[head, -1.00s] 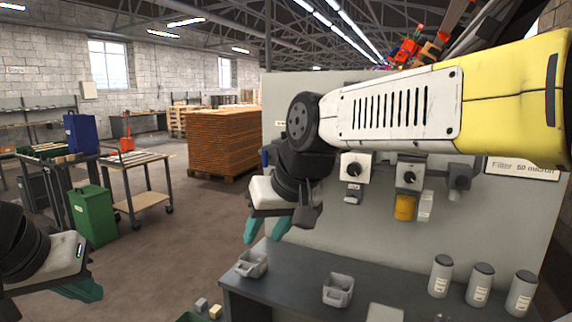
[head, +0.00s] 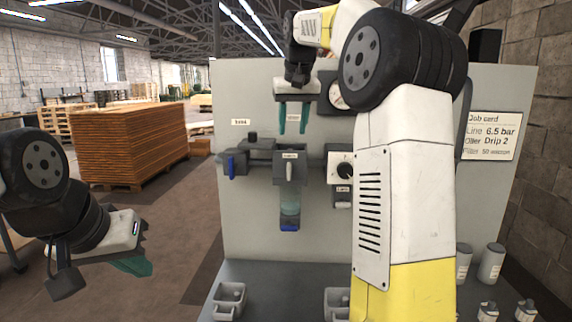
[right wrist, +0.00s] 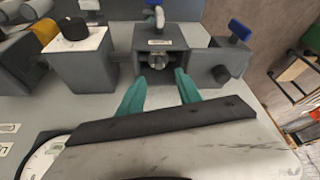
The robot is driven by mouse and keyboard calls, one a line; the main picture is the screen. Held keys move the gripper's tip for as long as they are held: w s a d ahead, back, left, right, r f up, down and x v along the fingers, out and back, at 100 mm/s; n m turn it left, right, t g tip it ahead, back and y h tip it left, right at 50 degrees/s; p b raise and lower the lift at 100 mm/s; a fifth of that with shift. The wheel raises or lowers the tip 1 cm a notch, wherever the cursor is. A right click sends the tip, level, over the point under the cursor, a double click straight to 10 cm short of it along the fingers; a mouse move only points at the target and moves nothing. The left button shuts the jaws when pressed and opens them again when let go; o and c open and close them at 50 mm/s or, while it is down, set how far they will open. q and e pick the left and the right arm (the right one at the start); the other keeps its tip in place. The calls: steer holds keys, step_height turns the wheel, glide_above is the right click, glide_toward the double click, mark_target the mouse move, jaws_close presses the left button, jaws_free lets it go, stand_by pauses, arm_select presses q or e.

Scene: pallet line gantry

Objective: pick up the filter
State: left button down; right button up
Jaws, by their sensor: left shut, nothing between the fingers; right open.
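Pale grey labelled cylinders, possibly filters, stand upright on the bench at the right; two show, a nearer-left one (head: 463,262) partly behind my right arm and one beside it (head: 491,263). Their labels are too small to read. A unit with a clear bowl (head: 290,205) hangs on the grey panel. My right gripper (head: 292,118) is open and empty before the panel's upper part, above that unit. In the right wrist view its teal fingers (right wrist: 160,92) are spread, with a grey fitting (right wrist: 158,62) beyond them. My left gripper (head: 135,266) is shut and empty at the left, away from the bench.
The panel (head: 245,110) carries a blue-handled valve (head: 231,165) and a knob (head: 343,168). Grey bins (head: 229,299) and small fittings (head: 487,311) are on the bench. A job card (head: 490,136) reads "Filter 50 micron". A board stack (head: 125,145) stands left; floor between is clear.

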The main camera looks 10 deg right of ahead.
steer(key=x, duration=0.7)
steer(key=shift+s+d+f, duration=0.1)
steer(key=shift+f, duration=0.05)
jaws_close()
stand_by(1.2)
